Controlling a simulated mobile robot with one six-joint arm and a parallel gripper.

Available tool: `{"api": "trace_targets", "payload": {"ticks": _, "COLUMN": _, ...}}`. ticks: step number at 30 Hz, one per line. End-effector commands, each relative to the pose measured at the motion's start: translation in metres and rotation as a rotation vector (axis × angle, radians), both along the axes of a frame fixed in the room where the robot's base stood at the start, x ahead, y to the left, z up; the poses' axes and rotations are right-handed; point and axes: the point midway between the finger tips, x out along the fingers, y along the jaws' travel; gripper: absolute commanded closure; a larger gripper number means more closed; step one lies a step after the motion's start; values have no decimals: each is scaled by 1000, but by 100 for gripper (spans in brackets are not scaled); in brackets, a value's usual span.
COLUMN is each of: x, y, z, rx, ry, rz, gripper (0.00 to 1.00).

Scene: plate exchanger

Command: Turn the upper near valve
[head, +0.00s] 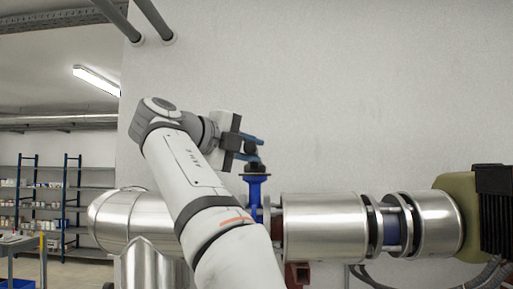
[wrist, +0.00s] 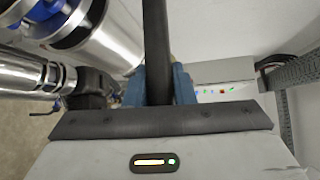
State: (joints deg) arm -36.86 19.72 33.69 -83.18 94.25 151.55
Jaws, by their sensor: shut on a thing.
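The upper near valve has a blue body and neck (head: 256,190) that rises from the silver pipe line in the head view. Its dark lever (wrist: 155,40) runs straight up the middle of the wrist view, between my blue fingers. My gripper (head: 253,149) is just above the blue neck, with its fingers pointing right. In the wrist view my gripper (wrist: 158,86) has one finger on each side of the lever and is shut on it. In the head view most of the lever is hidden by the fingers.
A silver elbow (head: 135,215) lies left, partly behind my arm. The white wall (head: 350,90) stands behind. Shelves (head: 50,195) are far left. A grey cable tray (wrist: 297,75) shows in the wrist view.

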Motion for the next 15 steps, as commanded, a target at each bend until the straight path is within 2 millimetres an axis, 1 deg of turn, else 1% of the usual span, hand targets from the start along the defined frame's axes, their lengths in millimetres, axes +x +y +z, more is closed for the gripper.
{"api": "trace_targets", "payload": {"ticks": 6, "x": 1, "y": -2, "z": 1, "rx": -3, "ry": -4, "rz": 1, "gripper": 100}}
{"api": "trace_targets", "payload": {"ticks": 7, "x": 1, "y": -2, "z": 1, "rx": -3, "ry": -4, "rz": 1, "gripper": 75}}
{"api": "trace_targets", "payload": {"ticks": 14, "x": 1, "y": -3, "z": 1, "rx": -1, "ry": -3, "rz": -3, "gripper": 56}}
{"api": "trace_targets", "payload": {"ticks": 15, "x": 1, "y": -4, "z": 1, "rx": -1, "ry": -3, "rz": -3, "gripper": 56}}
